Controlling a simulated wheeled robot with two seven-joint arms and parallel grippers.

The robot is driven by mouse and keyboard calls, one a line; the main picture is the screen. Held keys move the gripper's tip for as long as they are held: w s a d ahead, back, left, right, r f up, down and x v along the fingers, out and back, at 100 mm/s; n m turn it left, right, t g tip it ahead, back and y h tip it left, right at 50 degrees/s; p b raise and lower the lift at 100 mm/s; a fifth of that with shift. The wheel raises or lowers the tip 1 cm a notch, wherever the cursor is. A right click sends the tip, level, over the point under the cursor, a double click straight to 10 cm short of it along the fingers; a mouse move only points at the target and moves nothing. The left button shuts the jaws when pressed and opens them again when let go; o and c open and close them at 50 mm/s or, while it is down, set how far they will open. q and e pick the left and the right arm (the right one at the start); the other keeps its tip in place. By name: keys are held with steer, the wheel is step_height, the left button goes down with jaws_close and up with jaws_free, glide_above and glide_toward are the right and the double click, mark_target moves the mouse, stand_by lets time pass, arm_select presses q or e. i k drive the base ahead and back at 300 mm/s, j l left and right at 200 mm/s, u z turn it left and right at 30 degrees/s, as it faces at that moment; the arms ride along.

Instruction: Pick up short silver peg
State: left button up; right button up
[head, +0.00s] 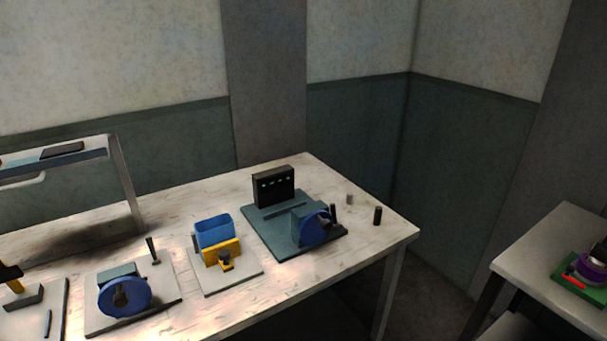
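A short silver peg (349,199) stands upright on the white worktable (180,214), near its far right corner. It is small in the head view and stands clear of the things around it. A taller dark peg (377,215) stands upright to its right, nearer the table's right edge. Neither of my grippers shows in the head view.
A green-grey base plate (268,229) with a black panel (274,186) and a blue wheel (314,228) lies left of the silver peg. A second table (545,262) is at right, across a gap.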

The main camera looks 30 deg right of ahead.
mark_target(349, 199)
steer(key=z, duration=1.15)
